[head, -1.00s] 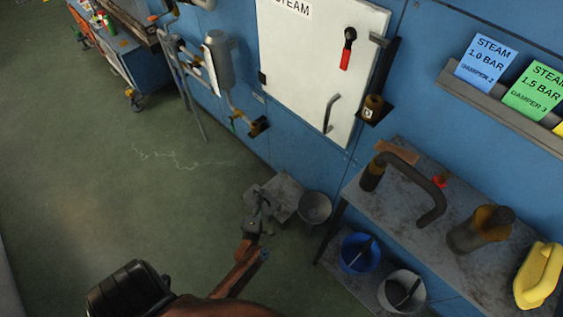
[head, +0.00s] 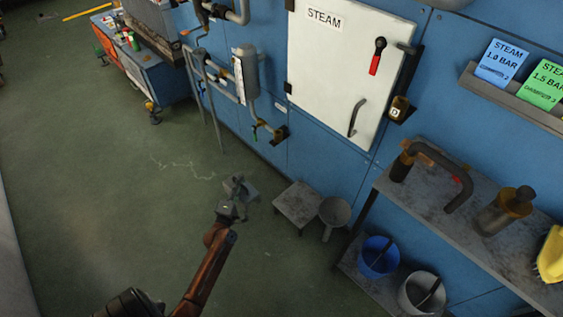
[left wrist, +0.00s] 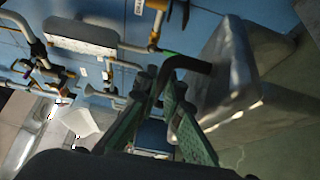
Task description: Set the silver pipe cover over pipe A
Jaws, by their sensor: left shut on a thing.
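My left gripper (head: 232,207) is shut on the dark handle of the silver pipe cover (head: 243,189), held out in front of my arm. In the left wrist view, the green-padded fingers (left wrist: 158,115) close around the bent dark handle, and the shiny cover (left wrist: 228,70) hangs beyond them at the right. Pipes run along the blue wall, with a grey cylinder (head: 246,72) bearing a white tag; it also shows in the left wrist view (left wrist: 80,35). The cover is apart from these pipes. I cannot read which is pipe A. My right gripper is not in view.
A low grey stool (head: 299,204) and a grey funnel-like vessel (head: 334,211) stand by the wall. A metal shelf (head: 425,199) with pipe parts is at the right, with a blue bucket (head: 378,258) below. A blue cart (head: 155,80) stands at the back left.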

